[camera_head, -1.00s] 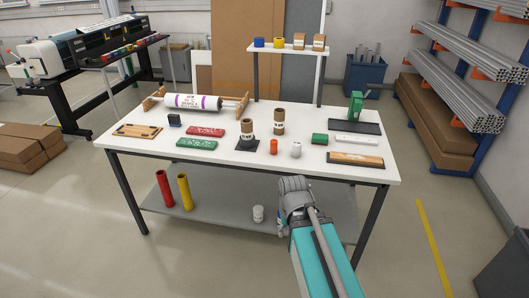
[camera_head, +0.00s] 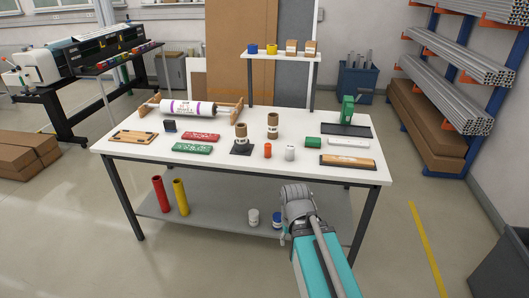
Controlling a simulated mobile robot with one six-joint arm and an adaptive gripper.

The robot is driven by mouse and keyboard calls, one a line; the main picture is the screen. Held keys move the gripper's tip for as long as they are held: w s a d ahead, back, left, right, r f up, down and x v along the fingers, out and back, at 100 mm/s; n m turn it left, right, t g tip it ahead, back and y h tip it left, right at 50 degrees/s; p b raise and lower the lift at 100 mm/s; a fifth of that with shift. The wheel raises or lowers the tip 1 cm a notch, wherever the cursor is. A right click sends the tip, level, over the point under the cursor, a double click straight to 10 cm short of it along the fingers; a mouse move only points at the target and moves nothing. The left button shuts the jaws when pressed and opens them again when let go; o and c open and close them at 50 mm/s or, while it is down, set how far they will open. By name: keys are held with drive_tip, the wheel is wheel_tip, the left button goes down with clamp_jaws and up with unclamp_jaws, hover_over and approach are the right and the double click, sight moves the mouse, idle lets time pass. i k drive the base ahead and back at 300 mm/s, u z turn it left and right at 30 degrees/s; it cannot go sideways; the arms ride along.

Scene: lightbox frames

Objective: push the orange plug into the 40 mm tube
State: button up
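The orange plug (camera_head: 267,151) stands upright on the white table, near the middle of its front half. Two brown cardboard tubes stand upright behind it: one (camera_head: 241,138) on a black base (camera_head: 241,150), one (camera_head: 272,126) farther back. I cannot read which is the 40 mm tube. A white plug-like cylinder (camera_head: 290,153) stands to the right of the orange plug. My gripper (camera_head: 296,190) shows at the end of my teal arm, in front of the table's front edge and apart from the plug. Its fingers are not clear, so I cannot tell its opening.
A roll on a stand (camera_head: 195,108) is at back left. A lower shelf (camera_head: 220,215) holds several items.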

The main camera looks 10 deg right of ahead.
sight(240, 128)
drive_tip(key=z, duration=0.1)
drive_tip(key=i, duration=0.95)
drive_tip(key=u, duration=0.1)
